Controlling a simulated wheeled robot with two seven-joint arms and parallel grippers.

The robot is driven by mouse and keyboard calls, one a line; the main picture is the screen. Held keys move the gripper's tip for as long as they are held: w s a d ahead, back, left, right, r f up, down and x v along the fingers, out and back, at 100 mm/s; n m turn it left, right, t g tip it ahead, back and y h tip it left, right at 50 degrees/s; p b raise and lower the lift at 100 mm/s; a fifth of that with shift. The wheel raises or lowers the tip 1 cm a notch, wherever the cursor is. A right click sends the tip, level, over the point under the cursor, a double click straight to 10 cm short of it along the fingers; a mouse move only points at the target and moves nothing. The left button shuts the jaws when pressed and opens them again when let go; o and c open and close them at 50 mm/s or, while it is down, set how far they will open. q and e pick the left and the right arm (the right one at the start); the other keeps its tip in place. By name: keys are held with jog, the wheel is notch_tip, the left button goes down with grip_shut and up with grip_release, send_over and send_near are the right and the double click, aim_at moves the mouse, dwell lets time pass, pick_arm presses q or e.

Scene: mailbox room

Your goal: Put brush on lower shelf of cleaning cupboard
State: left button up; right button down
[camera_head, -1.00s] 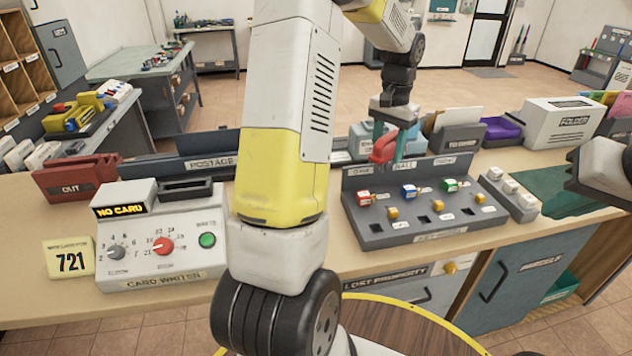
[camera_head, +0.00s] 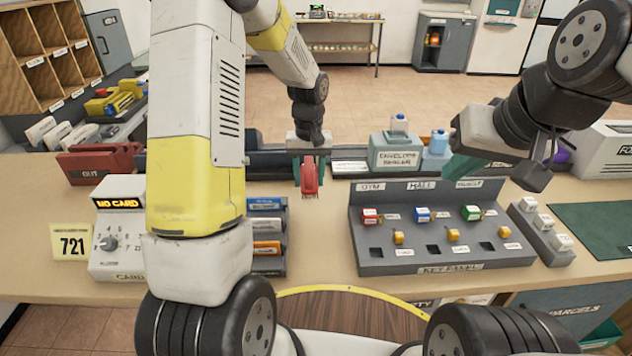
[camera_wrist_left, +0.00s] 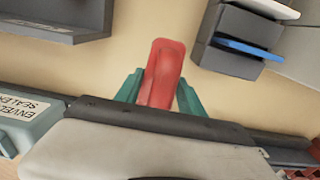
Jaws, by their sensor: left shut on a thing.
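My left gripper (camera_head: 308,162) is shut on the red brush (camera_head: 309,178) and holds it over the counter, left of the key panel. In the left wrist view the brush (camera_wrist_left: 163,70) stands between the two green fingers (camera_wrist_left: 160,92); its bristles are mostly hidden. My right gripper (camera_head: 468,167) is over the back right of the key panel. One green finger shows, and its opening cannot be told. A grey cupboard (camera_head: 459,42) with an open shelf bay stands at the far wall; I cannot tell whether it is the cleaning cupboard.
The key panel (camera_head: 440,262), envelope sealer (camera_head: 396,155) and card writer (camera_head: 115,262) stand on the counter (camera_head: 325,235). A red out tray (camera_head: 95,165) is at the left. Open floor (camera_head: 375,95) lies beyond the counter, with a workbench (camera_head: 335,22) at the back wall.

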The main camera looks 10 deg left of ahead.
pick_arm(q)
jog(key=shift+f, duration=3.3)
jog(key=o, duration=1.5)
jog(key=shift+f, duration=0.1)
